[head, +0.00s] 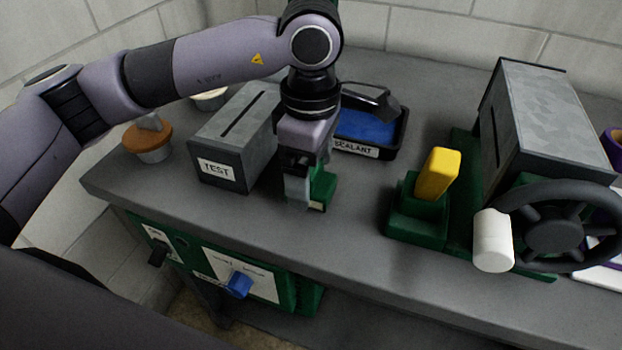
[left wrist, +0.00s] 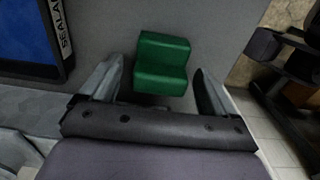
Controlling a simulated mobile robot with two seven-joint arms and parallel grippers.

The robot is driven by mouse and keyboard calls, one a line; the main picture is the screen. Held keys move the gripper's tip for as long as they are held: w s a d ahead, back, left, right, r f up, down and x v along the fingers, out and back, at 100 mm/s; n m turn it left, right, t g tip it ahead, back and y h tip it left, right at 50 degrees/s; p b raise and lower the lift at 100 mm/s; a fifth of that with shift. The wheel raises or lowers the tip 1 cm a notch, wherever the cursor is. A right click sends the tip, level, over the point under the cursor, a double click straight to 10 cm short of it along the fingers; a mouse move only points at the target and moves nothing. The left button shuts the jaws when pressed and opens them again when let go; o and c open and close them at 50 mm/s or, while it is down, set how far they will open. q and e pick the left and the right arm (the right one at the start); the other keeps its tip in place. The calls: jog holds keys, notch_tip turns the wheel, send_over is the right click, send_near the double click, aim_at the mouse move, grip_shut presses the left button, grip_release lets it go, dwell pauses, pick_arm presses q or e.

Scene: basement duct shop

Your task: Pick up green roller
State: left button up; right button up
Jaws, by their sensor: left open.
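The green roller (head: 323,184) looks like a small stepped green block on the grey bench top, near its front edge. It also shows in the left wrist view (left wrist: 162,63), lying between and just beyond my fingertips. My left gripper (head: 303,190) points down over it and hides part of it in the head view. In the left wrist view my left gripper (left wrist: 157,80) is open, with one finger on each side of the roller and a gap visible on both sides. I cannot tell how far above the bench the fingertips are. My right gripper is not in view.
A grey slotted box labelled TEST (head: 219,167) stands left of the gripper. A black tray with blue inside, labelled SEALANT (head: 357,150), sits behind it. A green base with a yellow block (head: 438,175) and a black handwheel (head: 555,234) are at right. Bare bench lies between.

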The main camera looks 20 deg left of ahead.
pick_arm(q)
jog(key=shift+f, duration=0.75)
jog(key=c, duration=1.1)
jog(key=shift+r, duration=0.15)
notch_tip(320, 180, up, 20)
jog(key=shift+f+p, duration=0.1)
jog(key=shift+p, duration=0.65)
jog(key=o, duration=0.6)
jog(key=shift+c, duration=0.2)
jog(key=c, duration=0.4)
